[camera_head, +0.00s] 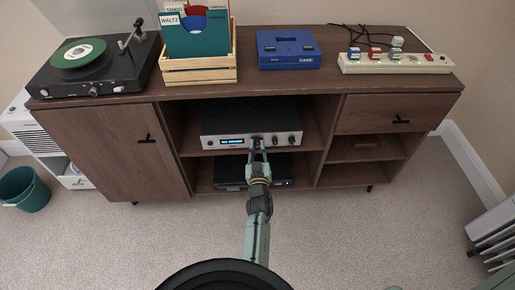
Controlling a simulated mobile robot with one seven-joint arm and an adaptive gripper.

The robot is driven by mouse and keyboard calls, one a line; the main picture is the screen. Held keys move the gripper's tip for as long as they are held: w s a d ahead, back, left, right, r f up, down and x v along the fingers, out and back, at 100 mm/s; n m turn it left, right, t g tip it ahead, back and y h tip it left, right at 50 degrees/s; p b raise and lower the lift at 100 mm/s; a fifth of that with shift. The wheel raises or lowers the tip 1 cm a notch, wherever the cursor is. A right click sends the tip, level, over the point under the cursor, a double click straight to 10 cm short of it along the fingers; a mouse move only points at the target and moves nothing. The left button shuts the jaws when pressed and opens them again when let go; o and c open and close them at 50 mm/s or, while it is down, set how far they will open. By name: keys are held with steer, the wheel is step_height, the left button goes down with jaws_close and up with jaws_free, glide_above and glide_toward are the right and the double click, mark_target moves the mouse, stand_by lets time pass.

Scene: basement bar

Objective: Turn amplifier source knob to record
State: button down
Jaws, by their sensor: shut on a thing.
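The amplifier (222,134) is a dark-topped box with a silver front, on the middle shelf of the wooden cabinet. A lit blue display (232,142) is at the left of its front. Two dark knobs show to the right of my gripper, a nearer knob (274,140) and an outer knob (291,139). My gripper (257,142) reaches up from below to the front, just right of the display. Its fingers are closed around a small knob there, which they mostly hide. I cannot read any knob label or the knob's pointer.
A black device (230,173) sits on the shelf below, partly behind my arm. The cabinet top (245,82) holds a turntable (95,72), a record crate (198,75), a blue box (288,50) and a power strip (395,64). The carpet (350,230) in front is clear.

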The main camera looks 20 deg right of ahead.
steer(key=shift+r+n, duration=0.1)
steer(key=shift+n, duration=0.2)
steer(key=c, duration=1.5)
jaws_free()
steer(key=v, duration=0.7)
steer(key=shift+s, duration=0.25)
steer(key=shift+a, duration=0.1)
